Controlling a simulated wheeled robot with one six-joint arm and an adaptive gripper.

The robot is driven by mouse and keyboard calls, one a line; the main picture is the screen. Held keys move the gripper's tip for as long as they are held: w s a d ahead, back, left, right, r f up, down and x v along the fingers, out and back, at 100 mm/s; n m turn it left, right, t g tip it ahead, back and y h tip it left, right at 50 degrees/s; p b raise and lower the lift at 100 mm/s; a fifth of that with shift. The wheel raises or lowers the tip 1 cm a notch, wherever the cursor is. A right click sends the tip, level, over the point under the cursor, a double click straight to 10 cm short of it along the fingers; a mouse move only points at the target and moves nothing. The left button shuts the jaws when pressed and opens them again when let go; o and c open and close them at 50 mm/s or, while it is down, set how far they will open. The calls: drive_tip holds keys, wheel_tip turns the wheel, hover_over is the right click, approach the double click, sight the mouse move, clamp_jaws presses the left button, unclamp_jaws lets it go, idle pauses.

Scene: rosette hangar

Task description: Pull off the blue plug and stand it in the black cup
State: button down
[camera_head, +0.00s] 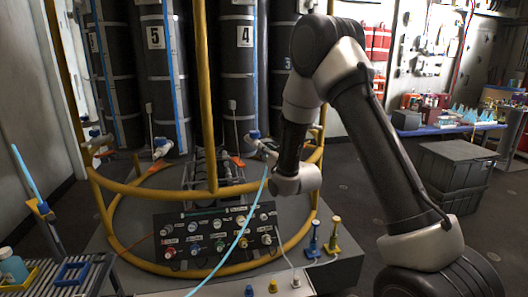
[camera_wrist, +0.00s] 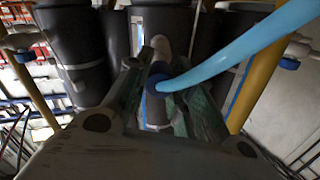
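The blue plug (camera_wrist: 158,82) shows in the wrist view between my gripper's two fingers, with a thick light blue hose in front of it running to the upper right. My gripper (camera_wrist: 166,75) has a finger on each side of the plug. I cannot tell whether both fingers press on it. In the head view my wrist hides most of the gripper (camera_head: 266,150), which is at a blue and white pipe fitting (camera_head: 254,135) in front of the drum marked 4. The light blue hose (camera_head: 240,235) hangs from there. I cannot make out a black cup in either view.
A yellow ring rail (camera_head: 205,195) surrounds the drums. A labelled knob panel (camera_head: 215,232) stands below my wrist. Blue (camera_head: 313,240) and yellow (camera_head: 334,236) upright pieces stand on the ledge at right. A yellow-striped rack (camera_head: 20,275) is at lower left, grey crates (camera_head: 455,170) at right.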

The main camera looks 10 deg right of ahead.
drive_tip(key=shift+s, duration=0.15)
drive_tip(key=shift+v, duration=2.85)
drive_tip(key=shift+f, duration=0.1)
